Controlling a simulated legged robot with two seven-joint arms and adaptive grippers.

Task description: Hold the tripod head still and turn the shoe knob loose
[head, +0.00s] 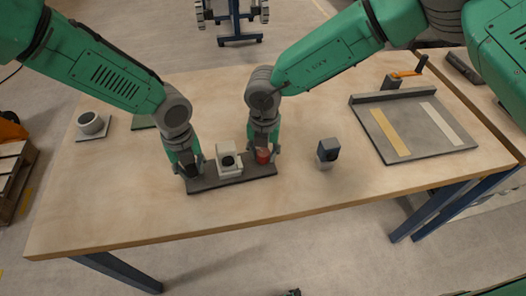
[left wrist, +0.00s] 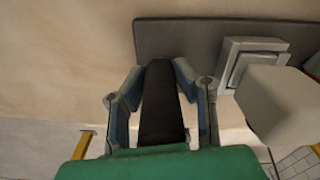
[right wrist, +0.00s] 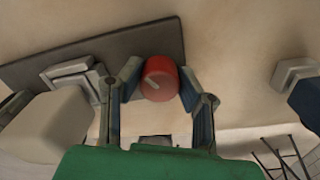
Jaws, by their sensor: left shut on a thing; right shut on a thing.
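The tripod head (head: 229,160) is a pale block on a dark grey base plate (head: 232,182) on the table. My left gripper (head: 190,172) is shut on a black handle (left wrist: 160,105) at the plate's left end. The red shoe knob (head: 263,156) is at the right side of the head. My right gripper (head: 264,155) is shut on the red knob, which shows between its fingers in the right wrist view (right wrist: 159,78) with a pale mark on its face. The pale block also shows in the left wrist view (left wrist: 280,105).
A small dark cube on a pale block (head: 328,152) stands to the right. A grey tray (head: 415,143) with two strips lies further right, with an orange-handled clamp (head: 405,73) behind it. A white cup (head: 91,123) is at the left. The table front is clear.

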